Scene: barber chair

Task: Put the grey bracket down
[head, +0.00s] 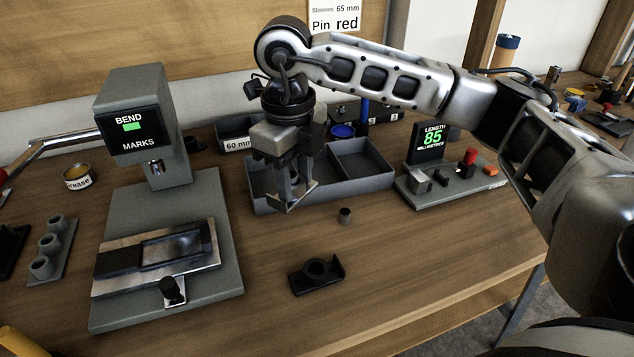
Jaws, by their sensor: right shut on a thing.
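My right gripper (287,180) points down over the front left of the grey divided tray (375,183). It is shut on the grey bracket (295,199), a small angled metal plate held at the fingertips. The bracket hangs in front of the tray's left compartment in this view; I cannot tell whether it touches the tray. The fingers hide part of the bracket. My left gripper is not in view.
A bend gauge (143,130) is at left, a length gauge (455,180) showing 85 at right. The front bench right of the holder is clear.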

